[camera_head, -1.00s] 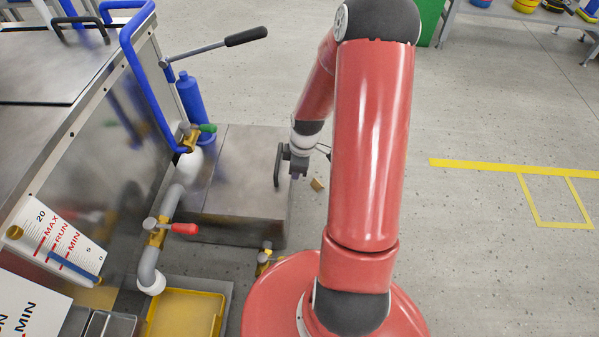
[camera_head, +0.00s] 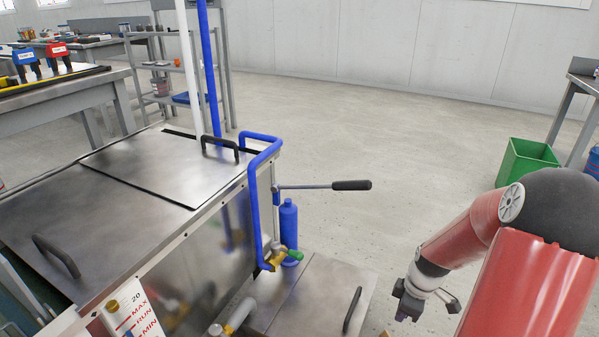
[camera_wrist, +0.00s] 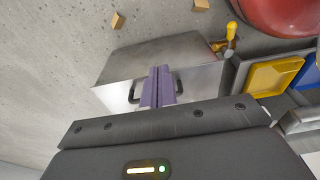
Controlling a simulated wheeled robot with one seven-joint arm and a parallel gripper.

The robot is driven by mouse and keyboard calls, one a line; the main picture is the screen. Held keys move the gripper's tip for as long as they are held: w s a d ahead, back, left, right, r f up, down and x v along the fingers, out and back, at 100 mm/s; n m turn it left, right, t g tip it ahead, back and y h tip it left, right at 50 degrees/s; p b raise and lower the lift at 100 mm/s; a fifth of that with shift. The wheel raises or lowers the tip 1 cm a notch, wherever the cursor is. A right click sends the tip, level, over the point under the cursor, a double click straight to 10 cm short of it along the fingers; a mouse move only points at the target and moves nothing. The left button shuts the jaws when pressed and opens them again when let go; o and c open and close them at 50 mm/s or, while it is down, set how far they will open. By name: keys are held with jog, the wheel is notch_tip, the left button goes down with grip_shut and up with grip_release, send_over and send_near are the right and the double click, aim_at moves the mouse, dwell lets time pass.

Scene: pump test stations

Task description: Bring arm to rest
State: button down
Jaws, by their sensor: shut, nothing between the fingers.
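My gripper (camera_wrist: 158,86) is shut and empty. In the wrist view its two purple fingers lie side by side, pointing over a low grey metal box with a dark handle. In the head view my gripper (camera_head: 408,305) hangs at the lower right, to the right of the box's handle (camera_head: 353,309). My red arm (camera_head: 465,240) is bent, with its dark elbow at the right edge. The gap between gripper and box cannot be told exactly.
The metal tank (camera_head: 120,215) with lids and blue pipe (camera_head: 253,200) fills the left. A lever (camera_head: 350,185) sticks out above a blue bottle (camera_head: 288,225). A green bin (camera_head: 527,160) stands at the right. The yellow tray (camera_wrist: 272,76) shows in the wrist view. Open floor lies behind.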

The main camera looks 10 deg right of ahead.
jog(key=s+a+r+m+t+h+p, duration=0.1)
jog(key=s+a+r+m, duration=0.15)
jog(key=a+r, duration=0.45)
jog(key=s+a+r+m+t+h+p, duration=0.1)
jog(key=a+r+m+h, duration=0.15)
jog(key=r, duration=0.95)
jog(key=s+a+r+m+t+y+p, duration=0.2)
jog(key=s+a+r+m, duration=0.4)
jog(key=s+r, duration=0.4)
jog(key=shift+s+a+r+t, duration=0.2)
jog(key=shift+a+t, duration=0.2)
jog(key=shift+a, duration=0.1)
